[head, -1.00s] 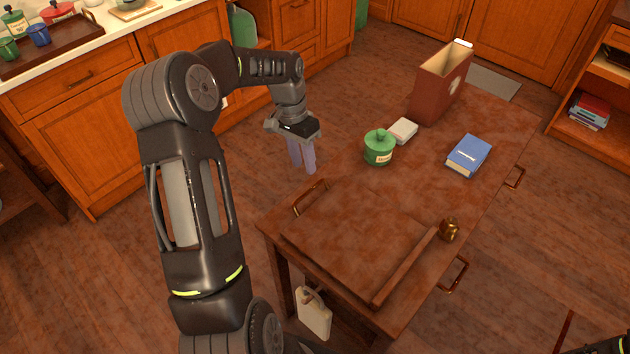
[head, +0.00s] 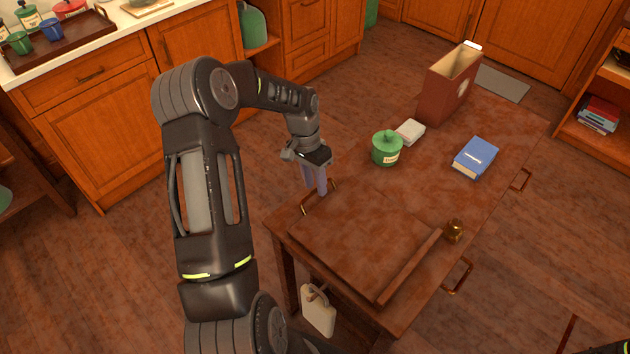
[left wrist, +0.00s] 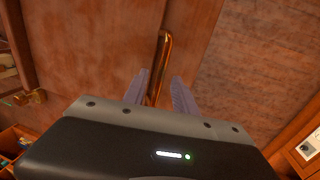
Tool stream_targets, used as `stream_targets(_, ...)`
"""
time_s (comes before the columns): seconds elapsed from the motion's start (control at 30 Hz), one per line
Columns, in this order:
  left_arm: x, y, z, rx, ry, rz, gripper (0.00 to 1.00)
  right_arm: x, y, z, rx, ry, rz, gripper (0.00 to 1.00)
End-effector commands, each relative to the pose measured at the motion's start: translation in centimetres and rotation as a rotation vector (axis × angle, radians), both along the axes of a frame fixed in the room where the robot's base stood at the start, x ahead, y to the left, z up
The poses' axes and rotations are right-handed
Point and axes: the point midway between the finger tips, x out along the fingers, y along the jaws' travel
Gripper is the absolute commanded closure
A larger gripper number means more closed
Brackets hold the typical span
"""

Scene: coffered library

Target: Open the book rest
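The book rest (head: 365,240) is a flat brown panel with a raised ledge (head: 410,266) along its right side. It lies down on the near end of the wooden table. A curved brass handle (head: 312,207) is at the table's left side, by the panel. My left gripper (head: 316,190) is over that handle, fingers pointing down. In the left wrist view, its two fingers (left wrist: 157,87) are apart, with the brass handle (left wrist: 164,50) showing between them. I cannot tell whether they touch it. My right gripper is out of view.
A green lidded jar (head: 387,150), a white box (head: 410,131), a blue book (head: 475,158) and a tall brown holder (head: 449,85) stand farther back on the table. Cabinets line the back.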

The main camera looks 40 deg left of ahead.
Motion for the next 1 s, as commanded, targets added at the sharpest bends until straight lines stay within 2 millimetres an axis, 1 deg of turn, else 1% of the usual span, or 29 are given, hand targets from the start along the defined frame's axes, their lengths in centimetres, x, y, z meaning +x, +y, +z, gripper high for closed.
stream_targets(0.17,0.0,0.0,-0.02,0.0,0.0,0.0,0.67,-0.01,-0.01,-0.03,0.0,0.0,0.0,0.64)
stream_targets(0.2,0.0,0.0,-0.01,0.0,0.0,0.0,0.68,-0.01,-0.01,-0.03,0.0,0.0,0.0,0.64)
stream_targets(0.6,0.0,-0.01,0.02,0.0,0.0,0.0,1.0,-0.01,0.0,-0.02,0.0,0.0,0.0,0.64)
stream_targets(1.0,0.01,0.0,0.03,0.0,0.0,0.0,1.0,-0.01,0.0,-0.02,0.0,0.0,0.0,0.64)
